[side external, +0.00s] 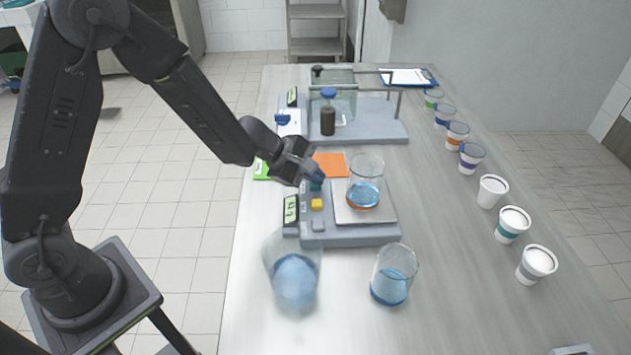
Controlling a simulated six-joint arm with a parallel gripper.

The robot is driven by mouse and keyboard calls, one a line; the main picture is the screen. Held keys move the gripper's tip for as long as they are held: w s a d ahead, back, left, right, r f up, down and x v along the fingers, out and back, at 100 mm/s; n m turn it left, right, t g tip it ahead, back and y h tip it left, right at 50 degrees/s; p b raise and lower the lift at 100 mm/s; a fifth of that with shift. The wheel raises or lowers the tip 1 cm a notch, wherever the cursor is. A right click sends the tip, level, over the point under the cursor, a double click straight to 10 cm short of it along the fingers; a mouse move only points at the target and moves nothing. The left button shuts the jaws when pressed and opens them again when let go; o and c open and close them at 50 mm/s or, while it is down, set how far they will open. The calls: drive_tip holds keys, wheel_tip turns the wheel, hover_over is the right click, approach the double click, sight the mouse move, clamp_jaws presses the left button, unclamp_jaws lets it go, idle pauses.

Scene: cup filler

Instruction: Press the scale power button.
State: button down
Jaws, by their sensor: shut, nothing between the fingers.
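The grey scale (352,238) stands on the table with a lit display (291,210) at its left end. Its panel shows a yellow button (317,204), a grey button (319,225) and a teal button (316,187); no label is readable, so I cannot tell which is the power button. My gripper (319,177) is shut and empty, with its tips at the panel's far end, just above or on the teal button. I cannot tell whether they touch. A glass beaker (365,170) with blue liquid sits on the scale's pan (381,215).
Two more beakers stand in front of the scale, one at left (292,275), blurred, one at right (394,273). A second device (375,131) with a brown bottle (328,118) stands behind. Several cups (514,222) line the right side. Orange paper (330,164) lies behind the scale.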

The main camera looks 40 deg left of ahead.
sight(314, 185)
idle(0.3)
drive_tip(key=shift+r, duration=0.55)
drive_tip(key=shift+r, duration=3.05)
